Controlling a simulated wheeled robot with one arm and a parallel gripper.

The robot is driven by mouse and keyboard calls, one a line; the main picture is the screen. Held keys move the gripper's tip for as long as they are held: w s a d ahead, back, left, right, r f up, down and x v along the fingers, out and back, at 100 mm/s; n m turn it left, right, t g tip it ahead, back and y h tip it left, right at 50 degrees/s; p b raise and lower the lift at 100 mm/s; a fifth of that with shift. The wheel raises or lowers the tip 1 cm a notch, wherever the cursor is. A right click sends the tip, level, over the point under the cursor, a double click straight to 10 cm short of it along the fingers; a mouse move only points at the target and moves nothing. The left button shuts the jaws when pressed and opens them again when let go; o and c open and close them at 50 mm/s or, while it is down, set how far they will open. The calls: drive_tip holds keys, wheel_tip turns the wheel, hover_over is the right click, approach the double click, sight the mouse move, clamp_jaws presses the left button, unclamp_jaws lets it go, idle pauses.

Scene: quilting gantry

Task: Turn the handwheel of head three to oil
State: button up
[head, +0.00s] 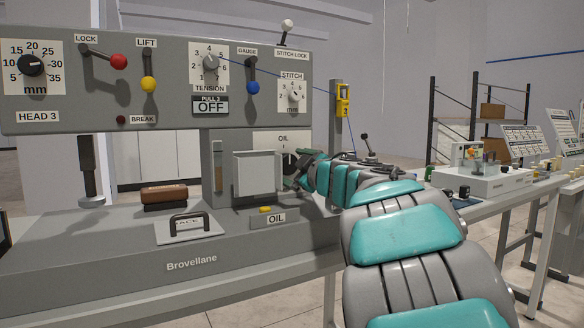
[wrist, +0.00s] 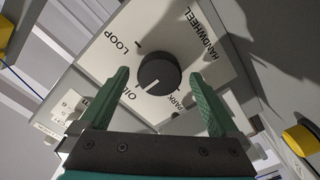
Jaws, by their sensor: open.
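The handwheel is a round black knob (wrist: 158,75) on a white plate (wrist: 115,58) marked LOOP, OIL, PARK and HANDWHEEL. Its white pointer line faces the lower edge of the wrist view, between the OIL and PARK words. My gripper (wrist: 160,76) is open, with one green finger on each side of the knob; I cannot tell whether they touch it. In the head view my gripper (head: 291,174) is at the plate (head: 282,140) under the HEAD 3 panel (head: 180,105) and hides most of the knob.
A yellow button (head: 265,209) sits above an OIL label on the machine base, just below my gripper. A grey box (head: 256,172) stands left of the plate. A handled plate (head: 190,229) lies on the base. At right is a table with a white device (head: 482,185).

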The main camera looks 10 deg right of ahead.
drive_tip(key=shift+v, duration=3.95)
drive_tip(key=shift+d, duration=0.1)
drive_tip(key=s+d+f+m+h, duration=0.2)
drive_tip(key=d+m+h, duration=0.3)
drive_tip(key=d, duration=0.1)
drive_tip(key=s+d+f+m+h, duration=0.2)
drive_tip(key=d+m+h, duration=0.25)
drive_tip(key=d, duration=0.25)
drive_tip(key=s+d+f+m+g+h, duration=0.3)
drive_tip(key=s+f+g, duration=0.4)
drive_tip(key=f, duration=0.6)
drive_tip(key=s+a+f+m+g+y, duration=0.1)
drive_tip(key=s+a+f+g+y, duration=0.2)
drive_tip(key=s+f, duration=0.5)
drive_tip(key=s+a+f+m+g+y, duration=0.1)
drive_tip(key=s+a+f+g, duration=0.1)
drive_tip(key=s+a+f, duration=0.45)
drive_tip(key=s+a+f+n+g+y, duration=0.1)
drive_tip(key=s+a+f+g, duration=0.2)
drive_tip(key=s, duration=0.7)
drive_tip(key=s+a+f+n+g+y, duration=0.1)
drive_tip(key=s+a+f+g, duration=0.3)
drive_tip(key=s, duration=0.6)
drive_tip(key=shift+s+a+f+y, duration=0.3)
drive_tip(key=shift+a+f+y, duration=0.15)
drive_tip(key=shift+a+f, duration=0.5)
